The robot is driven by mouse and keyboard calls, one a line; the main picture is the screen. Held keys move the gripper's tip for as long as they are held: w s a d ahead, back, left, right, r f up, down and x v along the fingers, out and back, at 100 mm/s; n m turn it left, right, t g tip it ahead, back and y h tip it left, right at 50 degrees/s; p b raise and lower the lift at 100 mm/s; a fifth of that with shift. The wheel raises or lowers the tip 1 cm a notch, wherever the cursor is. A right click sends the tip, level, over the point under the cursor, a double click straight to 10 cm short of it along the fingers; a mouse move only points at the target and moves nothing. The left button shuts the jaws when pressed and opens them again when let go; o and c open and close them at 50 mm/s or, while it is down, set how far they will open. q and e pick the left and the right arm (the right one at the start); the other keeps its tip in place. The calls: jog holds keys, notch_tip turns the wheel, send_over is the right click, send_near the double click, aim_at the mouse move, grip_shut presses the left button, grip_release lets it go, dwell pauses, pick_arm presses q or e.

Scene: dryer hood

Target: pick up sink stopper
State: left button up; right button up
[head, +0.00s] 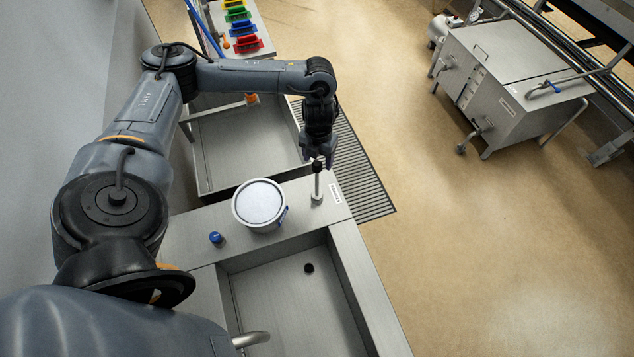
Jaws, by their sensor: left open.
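The sink stopper (317,188) looks like a slim upright metal rod with a dark top and a pale round foot. It stands on the steel counter, near the counter's far right corner. My left gripper (318,160) points down right at the stopper's dark top, with its fingers open. The fingers overlap the top in the picture, and I cannot tell whether they touch it. My right gripper is not in view. The sink basin (277,299) has a dark round drain (308,268) in its floor.
A white-topped round container (260,204) stands on the counter left of the stopper. A small blue knob (215,237) is further left. A tap (250,339) reaches over the basin. A second basin (240,150) and a floor grate (352,165) lie beyond.

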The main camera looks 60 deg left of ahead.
aim_at(317, 163)
pick_arm(q)
notch_tip(317, 163, down, 3)
jog(key=shift+s+f+p, duration=0.1)
jog(key=shift+s+p, duration=0.05)
jog(key=shift+p, duration=0.45)
jog(key=shift+f, duration=0.8)
jog(key=c, duration=1.1)
